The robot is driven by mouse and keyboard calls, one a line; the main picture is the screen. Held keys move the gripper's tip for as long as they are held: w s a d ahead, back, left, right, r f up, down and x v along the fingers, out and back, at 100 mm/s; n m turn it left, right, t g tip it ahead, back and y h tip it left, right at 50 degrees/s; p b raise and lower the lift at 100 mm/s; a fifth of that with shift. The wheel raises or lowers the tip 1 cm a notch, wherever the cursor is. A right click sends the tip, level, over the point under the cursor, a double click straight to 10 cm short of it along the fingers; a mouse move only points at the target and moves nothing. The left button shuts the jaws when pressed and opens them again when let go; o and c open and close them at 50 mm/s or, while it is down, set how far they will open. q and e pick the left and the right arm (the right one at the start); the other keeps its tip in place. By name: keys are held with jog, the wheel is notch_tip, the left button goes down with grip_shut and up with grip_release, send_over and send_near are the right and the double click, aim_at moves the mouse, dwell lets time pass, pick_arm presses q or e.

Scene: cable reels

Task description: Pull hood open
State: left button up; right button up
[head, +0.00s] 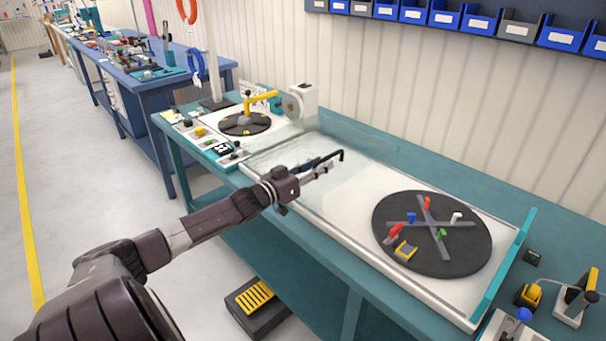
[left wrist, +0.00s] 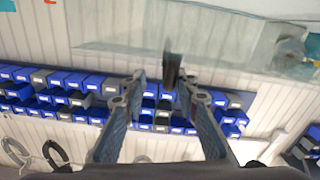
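The clear hood (head: 350,137) is a see-through panel over the left part of the white bed on the teal bench. Its black handle (head: 341,155) is a thin bent bar at the hood's front. My left gripper (head: 325,168) is at the handle. In the left wrist view, the dark handle (left wrist: 172,70) stands at the fingertips, close to the right finger, with a gap to the left finger. The fingers (left wrist: 160,88) are apart. Contact cannot be told. My right gripper is not in view.
A dark reel disc (head: 460,258) with coloured clamps lies uncovered on the right of the bed. A smaller reel (head: 244,123) with a yellow arm stands at the left. Blue bins (head: 445,18) line the wall. A black-and-yellow pedal (head: 256,298) is on the floor.

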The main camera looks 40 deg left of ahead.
pick_arm(q)
jog(key=s, duration=0.6)
jog(key=shift+s, duration=0.3)
jog(key=shift+a, duration=0.1)
dwell(0.4)
